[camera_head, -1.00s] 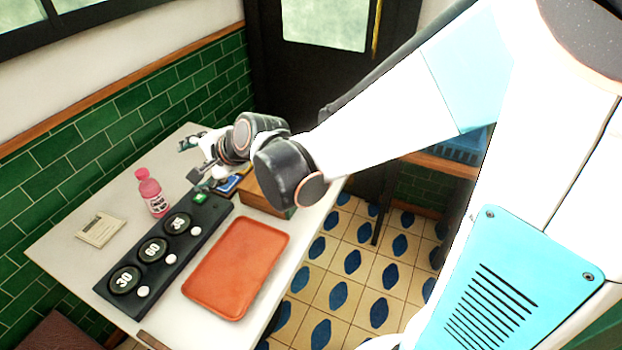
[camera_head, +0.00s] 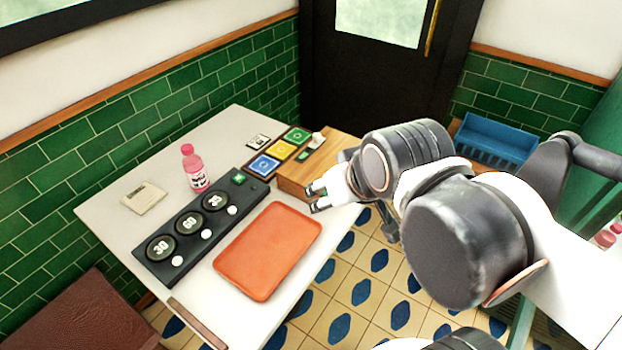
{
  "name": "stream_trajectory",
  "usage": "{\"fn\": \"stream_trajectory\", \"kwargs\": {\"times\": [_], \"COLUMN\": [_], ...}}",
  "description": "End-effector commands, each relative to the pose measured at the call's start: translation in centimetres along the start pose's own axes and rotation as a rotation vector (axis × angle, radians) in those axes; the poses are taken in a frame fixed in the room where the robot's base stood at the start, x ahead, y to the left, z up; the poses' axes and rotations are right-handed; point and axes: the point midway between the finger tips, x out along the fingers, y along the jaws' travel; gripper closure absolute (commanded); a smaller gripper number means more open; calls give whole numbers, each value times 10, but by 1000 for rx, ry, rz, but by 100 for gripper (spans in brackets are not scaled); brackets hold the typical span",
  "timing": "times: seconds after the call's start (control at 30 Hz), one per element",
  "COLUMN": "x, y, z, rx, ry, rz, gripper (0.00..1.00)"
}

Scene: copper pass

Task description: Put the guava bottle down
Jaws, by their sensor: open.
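The guava bottle, pink with a pink cap and a dark label (camera_head: 196,170), stands upright on the white table (camera_head: 130,212), behind the black panel. My gripper (camera_head: 316,198) is open and empty, by the front of the wooden box and well to the right of the bottle. The gripper and bottle are apart, with the panel's end and tray corner between them in the picture.
An orange tray (camera_head: 268,252) lies at the table's front edge. The black panel (camera_head: 196,228) bears round dials marked 30, 60 and 34-like digits. A wooden box (camera_head: 297,176), coloured tiles (camera_head: 264,165) and a cream card (camera_head: 143,198) are also on the table. A blue crate (camera_head: 495,142) stands at right.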

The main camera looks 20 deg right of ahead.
Motion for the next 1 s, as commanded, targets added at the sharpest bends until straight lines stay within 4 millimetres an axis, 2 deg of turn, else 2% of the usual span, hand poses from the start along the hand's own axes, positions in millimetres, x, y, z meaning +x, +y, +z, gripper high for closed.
{"fn": "stream_trajectory", "kwargs": {"times": [0.2, 0.33, 0.67, 1.0], "x": [0, 6, 44, 100], "y": [-1, -9, -57, -102], "z": [-2, -14, -82, -148], "rx": [4, 80, 504, 950], "ry": [-1, -5, -58, -179], "rz": [-4, -41, -248, -468], "gripper": [47, 47, 47, 47]}}
